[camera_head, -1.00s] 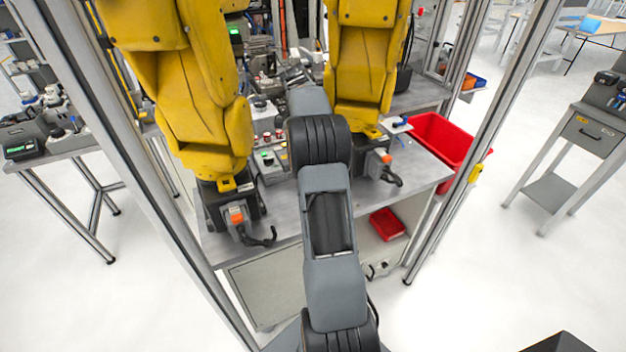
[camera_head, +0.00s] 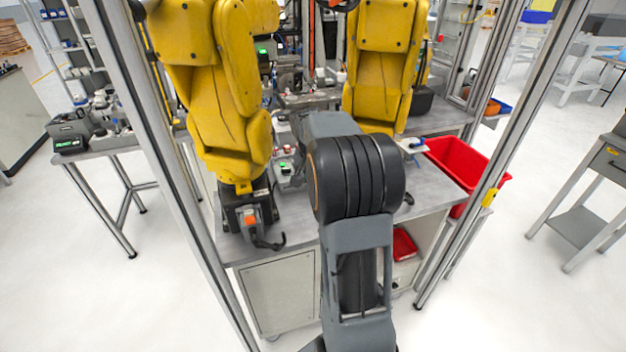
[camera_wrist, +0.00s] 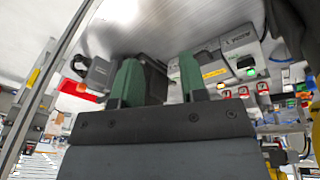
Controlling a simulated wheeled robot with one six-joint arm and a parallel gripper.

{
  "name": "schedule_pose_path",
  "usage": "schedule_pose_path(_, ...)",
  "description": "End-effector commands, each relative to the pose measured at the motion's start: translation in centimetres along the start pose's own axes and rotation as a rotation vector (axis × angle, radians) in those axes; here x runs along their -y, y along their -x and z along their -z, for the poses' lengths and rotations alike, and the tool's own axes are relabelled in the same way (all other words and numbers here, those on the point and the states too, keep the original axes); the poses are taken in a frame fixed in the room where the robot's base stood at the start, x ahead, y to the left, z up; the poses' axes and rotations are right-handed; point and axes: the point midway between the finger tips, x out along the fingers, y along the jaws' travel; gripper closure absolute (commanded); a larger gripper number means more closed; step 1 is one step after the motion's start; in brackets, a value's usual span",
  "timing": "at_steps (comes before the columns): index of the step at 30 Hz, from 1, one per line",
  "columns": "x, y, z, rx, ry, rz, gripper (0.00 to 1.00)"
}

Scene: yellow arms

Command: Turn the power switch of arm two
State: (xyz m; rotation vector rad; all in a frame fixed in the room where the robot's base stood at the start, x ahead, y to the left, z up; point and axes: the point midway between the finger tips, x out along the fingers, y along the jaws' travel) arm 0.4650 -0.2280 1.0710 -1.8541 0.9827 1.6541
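Two yellow arms stand on the metal bench, a left one (camera_head: 215,110) and a right one (camera_head: 378,75). An orange-red switch (camera_head: 249,218) shows on the left arm's base. The right arm's base is hidden behind my grey arm. My gripper is hidden in the head view. In the wrist view, my gripper (camera_wrist: 160,75) has two green fingers apart with nothing gripped; a dark block shows behind the gap. A grey control box (camera_wrist: 238,48) with a lit green switch is right of the fingers. I cannot tell which arm it belongs to.
Metal posts frame the bench (camera_head: 428,192) on both sides. A red bin (camera_head: 462,165) is at its right and a smaller red tray (camera_head: 403,243) below. Red buttons (camera_wrist: 262,87) sit near the control box in the wrist view.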

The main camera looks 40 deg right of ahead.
Motion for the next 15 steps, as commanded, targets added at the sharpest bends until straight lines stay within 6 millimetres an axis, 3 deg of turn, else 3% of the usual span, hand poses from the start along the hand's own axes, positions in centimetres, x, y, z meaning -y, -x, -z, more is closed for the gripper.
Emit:
schedule_pose_path(6,0.5,0.8,-2.0,-0.002,0.081,0.024,0.61)
schedule_pose_path(15,0.6,1.0,-2.8,-0.002,0.113,0.034,0.61)
